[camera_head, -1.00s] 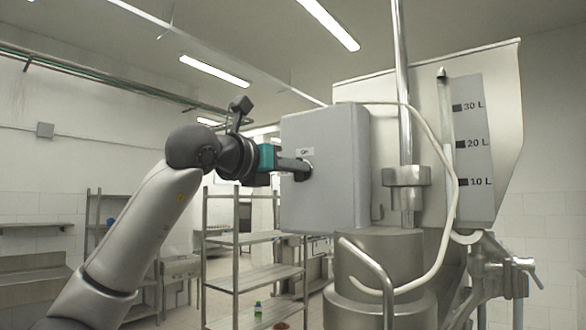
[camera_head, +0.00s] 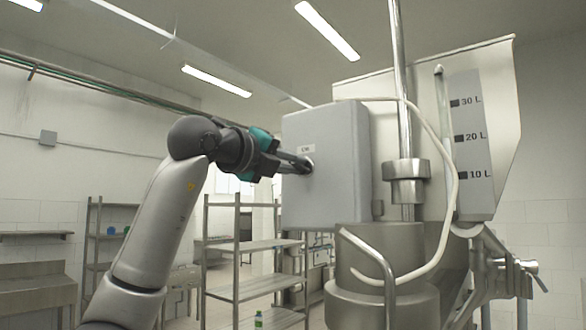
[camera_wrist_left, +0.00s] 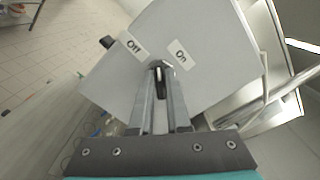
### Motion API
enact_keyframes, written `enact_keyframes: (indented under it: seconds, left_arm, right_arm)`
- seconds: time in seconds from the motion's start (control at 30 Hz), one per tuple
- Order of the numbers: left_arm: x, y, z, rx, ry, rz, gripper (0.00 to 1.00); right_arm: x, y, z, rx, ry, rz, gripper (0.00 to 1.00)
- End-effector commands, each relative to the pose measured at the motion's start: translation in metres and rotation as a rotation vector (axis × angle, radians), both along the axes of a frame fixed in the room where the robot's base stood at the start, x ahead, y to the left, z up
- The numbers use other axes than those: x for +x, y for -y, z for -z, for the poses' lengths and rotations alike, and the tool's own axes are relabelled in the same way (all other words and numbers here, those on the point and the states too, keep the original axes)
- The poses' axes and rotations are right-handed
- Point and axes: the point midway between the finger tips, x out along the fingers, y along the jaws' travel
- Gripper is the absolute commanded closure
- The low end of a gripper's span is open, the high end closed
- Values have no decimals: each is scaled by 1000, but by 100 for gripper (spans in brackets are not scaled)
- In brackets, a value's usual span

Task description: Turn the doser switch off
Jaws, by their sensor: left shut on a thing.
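The doser's grey control box (camera_head: 335,190) is mounted beside a vertical steel post. Its switch (camera_wrist_left: 159,72) is a small knob on the box's face, mostly covered by my fingertips. In the left wrist view an "Off" label (camera_wrist_left: 132,46) is at the knob's upper left and an "On" label (camera_wrist_left: 181,55) at its upper right. My left gripper (camera_head: 303,165) reaches the face from the left and is shut on the knob, its fingers rolled at a tilt. It also shows in the left wrist view (camera_wrist_left: 160,80). I cannot tell which label the knob points to. My right gripper is not in view.
A hopper (camera_head: 480,150) with litre marks stands right of the box. A pale cable (camera_head: 452,205) loops down in front of it. A steel cylinder with a handle (camera_head: 385,275) is below the box. Metal shelves (camera_head: 255,245) stand behind at left.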

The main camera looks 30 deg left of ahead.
Motion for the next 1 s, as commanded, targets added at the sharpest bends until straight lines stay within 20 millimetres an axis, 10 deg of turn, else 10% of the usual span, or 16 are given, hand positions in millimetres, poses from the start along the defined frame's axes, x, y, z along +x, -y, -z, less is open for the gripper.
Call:
enact_keyframes:
  seconds: [1.0]
  left_arm:
    - [-1,-2,2,-646,-47,-3,100]
  right_arm:
    - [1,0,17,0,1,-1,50]
